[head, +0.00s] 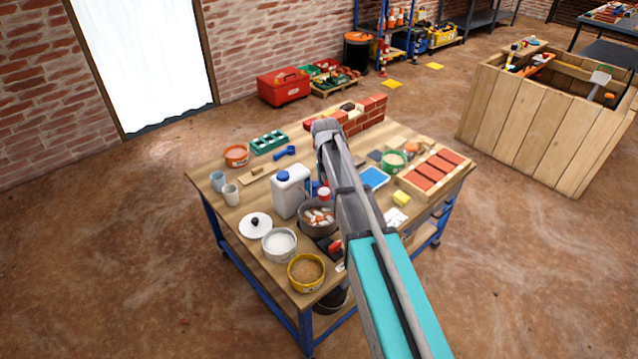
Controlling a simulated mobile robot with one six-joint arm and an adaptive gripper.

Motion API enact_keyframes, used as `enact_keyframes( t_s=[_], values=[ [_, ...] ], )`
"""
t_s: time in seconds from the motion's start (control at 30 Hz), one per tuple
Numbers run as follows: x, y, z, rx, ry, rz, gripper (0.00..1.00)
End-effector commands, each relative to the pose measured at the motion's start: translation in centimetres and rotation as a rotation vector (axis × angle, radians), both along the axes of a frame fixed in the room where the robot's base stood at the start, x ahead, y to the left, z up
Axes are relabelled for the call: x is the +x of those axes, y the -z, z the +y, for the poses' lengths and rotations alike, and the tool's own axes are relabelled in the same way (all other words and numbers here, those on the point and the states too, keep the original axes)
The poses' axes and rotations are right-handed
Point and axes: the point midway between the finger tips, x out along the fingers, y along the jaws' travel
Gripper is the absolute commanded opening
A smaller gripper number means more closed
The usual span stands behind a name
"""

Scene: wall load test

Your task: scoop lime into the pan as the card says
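A white tub of white powder (279,244), which looks like the lime, stands near the table's front left edge. A grey round pan (318,218) to its right holds whitish and reddish pieces. A white card (396,217) lies to the right of my arm; its writing is too small to read. A blue scoop-like tool (285,153) lies at the back of the table. My arm rises from the bottom right across the table and covers part of its middle. My gripper cannot be made out; it is hidden behind or beyond the arm.
A yellow tub of sand (306,272), a white lid (255,225) and a white jug (291,192) crowd the pan. A wooden tray of red bricks (428,172), a blue tray (374,177) and a green tub (394,162) stand right. A low brick wall (365,113) stands behind.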

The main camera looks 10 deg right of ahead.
Motion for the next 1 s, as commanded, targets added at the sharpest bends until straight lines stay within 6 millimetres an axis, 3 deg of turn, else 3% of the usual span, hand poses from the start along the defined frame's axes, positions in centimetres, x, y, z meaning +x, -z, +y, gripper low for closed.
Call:
enact_keyframes(
  t_s=[0.57, 1.0],
  values=[
    [0.1, 0.1, -0.2, -0.014, 0.0, -0.003, 0.0],
    [-0.2, 1.0, 0.2, -0.205, -0.001, -0.07, 0.0]
  ],
)
